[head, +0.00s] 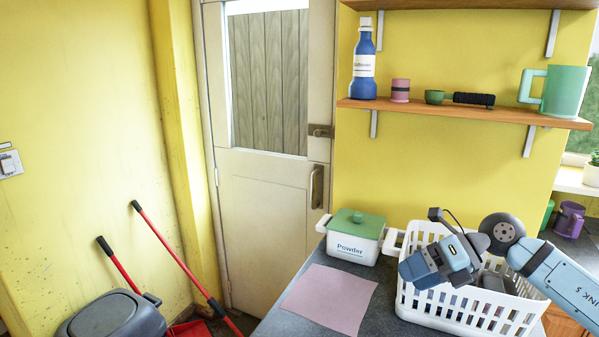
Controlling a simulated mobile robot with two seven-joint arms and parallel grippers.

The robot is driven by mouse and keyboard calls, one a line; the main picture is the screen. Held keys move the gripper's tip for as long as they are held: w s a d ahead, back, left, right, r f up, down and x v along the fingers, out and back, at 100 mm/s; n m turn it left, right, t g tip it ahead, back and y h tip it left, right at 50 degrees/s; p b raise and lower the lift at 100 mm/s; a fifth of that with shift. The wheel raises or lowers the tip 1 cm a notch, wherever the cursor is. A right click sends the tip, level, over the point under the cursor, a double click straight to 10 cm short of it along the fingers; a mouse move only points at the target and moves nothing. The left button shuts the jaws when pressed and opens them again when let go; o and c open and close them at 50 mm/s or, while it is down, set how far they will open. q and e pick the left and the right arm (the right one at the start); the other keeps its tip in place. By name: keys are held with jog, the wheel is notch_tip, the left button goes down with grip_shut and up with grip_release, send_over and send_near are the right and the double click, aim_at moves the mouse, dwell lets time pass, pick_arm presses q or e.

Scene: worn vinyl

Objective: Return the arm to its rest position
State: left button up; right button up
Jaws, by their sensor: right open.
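My right arm (562,280) comes in from the lower right, blue-grey with a dark round joint. My right gripper (424,266) is open, above the left part of a white slatted basket (470,310) on the dark counter. No thing shows held in it, though its fingertips are hard to make out. The arm crosses over the basket and hides part of it. Dark grey items (492,283) show inside the basket, partly hidden. My left gripper is not in view.
A white box labelled Powder with a green lid (358,221) stands left of the basket. A pink cloth (330,298) lies flat on the counter. A wooden shelf (450,110) above holds a blue bottle (364,75), a pink cup (400,90), a green scoop (436,97) and a green jug (565,92).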

jog(key=s+a+r+m+t+y, duration=0.4)
jog(key=a+m+t+y, duration=0.4)
jog(key=m+t, duration=0.2)
jog(key=s+d+f+m+t+h, duration=0.25)
jog(key=d+f+m+h, duration=0.35)
jog(key=m+h, duration=0.5)
jog(key=s+d+f+m+t+h, duration=0.1)
jog(key=s+d+f+m+h, duration=0.3)
jog(key=f+m+h, duration=0.75)
jog(key=s+f+m+g+y, duration=0.25)
jog(key=s+f+g, duration=0.3)
jog(key=s, duration=0.45)
jog(key=s+f+m+g+y, duration=0.1)
jog(key=s+f+m+g, duration=0.4)
jog(key=s, duration=0.6)
pick_arm(q)
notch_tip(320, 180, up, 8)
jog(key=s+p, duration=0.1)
jog(key=p, duration=0.7)
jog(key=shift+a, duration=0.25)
pick_arm(e)
jog(key=w+a+f+n+t+y, duration=0.2)
jog(key=w+a+f+t+y, duration=0.1)
jog(key=w+a+t, duration=0.3)
jog(key=shift+a+f, duration=0.65)
jog(key=shift+f, duration=0.2)
